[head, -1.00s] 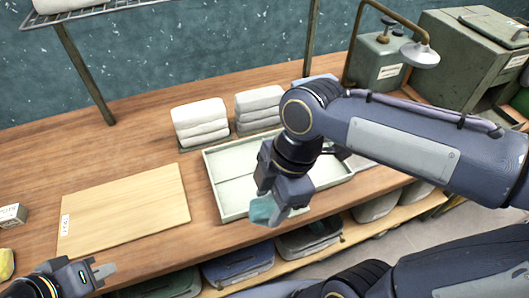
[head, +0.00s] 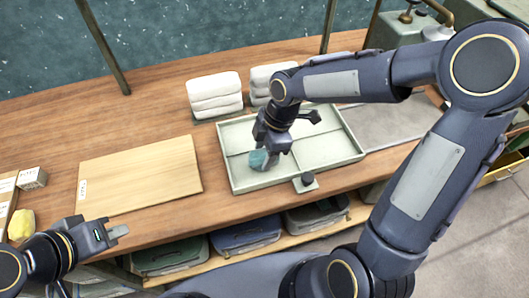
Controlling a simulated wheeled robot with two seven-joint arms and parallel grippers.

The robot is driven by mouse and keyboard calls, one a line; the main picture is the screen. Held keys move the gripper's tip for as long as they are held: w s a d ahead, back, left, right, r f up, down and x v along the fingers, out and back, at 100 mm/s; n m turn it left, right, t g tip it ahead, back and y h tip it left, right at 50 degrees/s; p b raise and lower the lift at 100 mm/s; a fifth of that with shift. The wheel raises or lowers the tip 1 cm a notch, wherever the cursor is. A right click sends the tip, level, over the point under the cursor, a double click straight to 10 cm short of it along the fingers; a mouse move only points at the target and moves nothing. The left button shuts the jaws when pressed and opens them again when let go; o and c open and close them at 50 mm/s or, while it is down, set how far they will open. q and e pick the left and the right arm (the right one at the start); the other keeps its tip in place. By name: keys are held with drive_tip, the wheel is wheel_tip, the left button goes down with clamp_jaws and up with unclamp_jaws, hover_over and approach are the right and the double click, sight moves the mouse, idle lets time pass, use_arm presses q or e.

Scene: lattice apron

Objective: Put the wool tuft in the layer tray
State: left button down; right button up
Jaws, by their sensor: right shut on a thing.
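The wool tuft (head: 258,160) is a small teal clump at the fingertips of my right gripper (head: 266,152). The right gripper is shut on it and holds it over the left part of the layer tray. I cannot tell whether the tuft touches the tray floor. The layer tray (head: 335,163) is pale green, shallow and divided into compartments, and my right arm hides part of it. My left gripper (head: 112,229) is at the lower left, in front of the table edge, away from the tray; its fingers look close together, and their gap is unclear.
A wooden board (head: 140,173) lies left of the tray. Folded white towels (head: 214,92) stand behind the tray. A grey mat (head: 395,125) lies to its right. A small box (head: 32,178) and a yellow lump (head: 21,225) are at the far left. Folded bags (head: 245,232) fill the shelf below.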

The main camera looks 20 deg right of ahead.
drive_tip(key=shift+f, duration=0.65)
drive_tip(key=o, duration=0.9)
drive_tip(key=shift+f, duration=0.1)
drive_tip(key=shift+o, duration=0.2)
drive_tip(key=v, duration=1.2)
drive_tip(key=s+d+m+t, duration=0.3)
drive_tip(key=s+m, duration=0.5)
drive_tip(key=m, duration=0.2)
drive_tip(key=s+d+m+t, duration=0.2)
drive_tip(key=s+d+m, duration=0.1)
drive_tip(key=s+m, duration=0.5)
drive_tip(key=shift+s+f+m+t+y, duration=0.3)
drive_tip(key=shift+m+t, duration=0.1)
drive_tip(key=shift+m, duration=0.7)
